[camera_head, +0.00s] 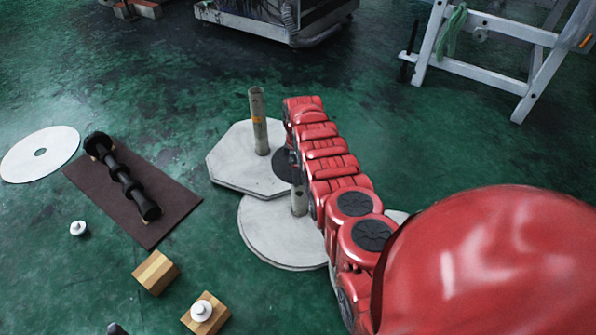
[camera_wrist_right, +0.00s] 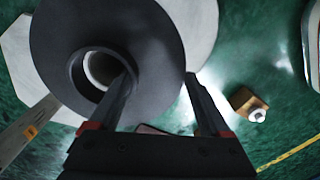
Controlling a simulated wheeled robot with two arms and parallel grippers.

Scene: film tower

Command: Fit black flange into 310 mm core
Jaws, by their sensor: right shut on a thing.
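The black flange (camera_wrist_right: 110,35) is a dark disc with a raised round hub and hole. It fills the upper left of the right wrist view; in the head view its edge (camera_head: 284,166) shows beside my red arm. My right gripper (camera_wrist_right: 160,78) is shut on it, one finger by the hub, the other near the rim. One grey tube with an orange label (camera_head: 259,125) stands upright on an octagonal plate. A second tube (camera_head: 299,201) stands on a round plate, partly hidden by my arm. I cannot tell which is the 310 mm core. My left gripper is not identifiable.
The octagonal plate (camera_head: 228,170) and round plate (camera_head: 270,245) lie on the green floor. Left are a brown mat (camera_head: 168,215) with a black rod (camera_head: 123,178), a white disc (camera_head: 20,158), and wooden blocks (camera_head: 155,272). A white trestle (camera_head: 490,55) stands back right.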

